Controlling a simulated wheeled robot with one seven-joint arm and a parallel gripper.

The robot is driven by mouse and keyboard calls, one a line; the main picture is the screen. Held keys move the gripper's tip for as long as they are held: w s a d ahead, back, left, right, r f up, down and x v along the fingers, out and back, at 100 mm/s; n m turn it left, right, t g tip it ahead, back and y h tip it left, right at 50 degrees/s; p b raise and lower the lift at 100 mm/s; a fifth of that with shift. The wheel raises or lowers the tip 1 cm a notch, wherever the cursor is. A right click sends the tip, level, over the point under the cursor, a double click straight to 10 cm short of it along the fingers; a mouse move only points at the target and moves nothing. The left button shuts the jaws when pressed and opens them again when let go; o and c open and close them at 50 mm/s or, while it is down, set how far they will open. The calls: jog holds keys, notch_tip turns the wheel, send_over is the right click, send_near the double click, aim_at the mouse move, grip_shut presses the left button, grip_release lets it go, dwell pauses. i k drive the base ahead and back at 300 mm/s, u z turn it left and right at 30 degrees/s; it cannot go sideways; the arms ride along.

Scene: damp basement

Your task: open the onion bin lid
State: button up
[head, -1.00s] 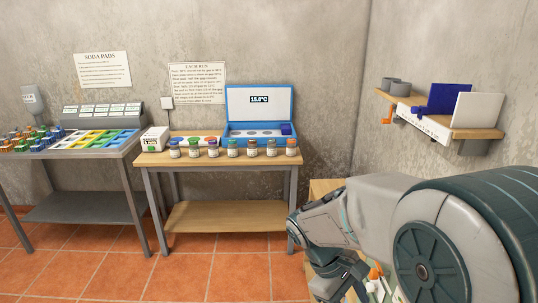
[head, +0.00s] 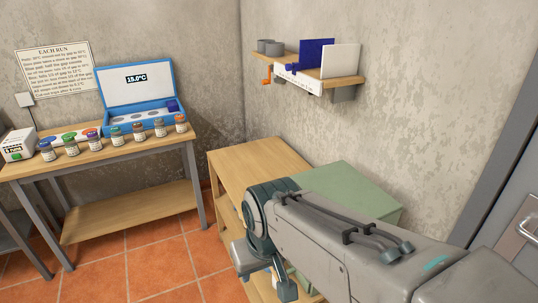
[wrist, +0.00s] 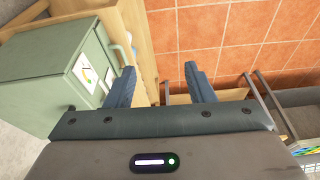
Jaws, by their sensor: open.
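A pale green box-shaped bin (head: 352,190) stands on a wooden cabinet (head: 240,163) in the corner, partly hidden behind my arm. It also shows at the left of the wrist view (wrist: 35,78), with a white picture label (wrist: 85,72) on one face; I cannot read whether it says onion. Its top looks flat and closed in the head view. My gripper (wrist: 160,74) is open and empty, its two blue-grey fingers wide apart. In the wrist view the left finger overlaps the labelled side of the bin; I cannot tell whether they touch.
A wall shelf (head: 345,83) with a blue panel, a white panel and grey cups hangs above the bin. A table (head: 120,148) at left bears several jars and an open blue case (head: 140,100). A grey door (head: 520,230) is at right. Tiled floor (head: 150,265) is clear between table and cabinet.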

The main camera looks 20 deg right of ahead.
aim_at(338, 182)
jog(key=k, duration=1.05)
jog(key=z, duration=1.15)
jog(key=i, duration=1.25)
jog(key=u, duration=0.7)
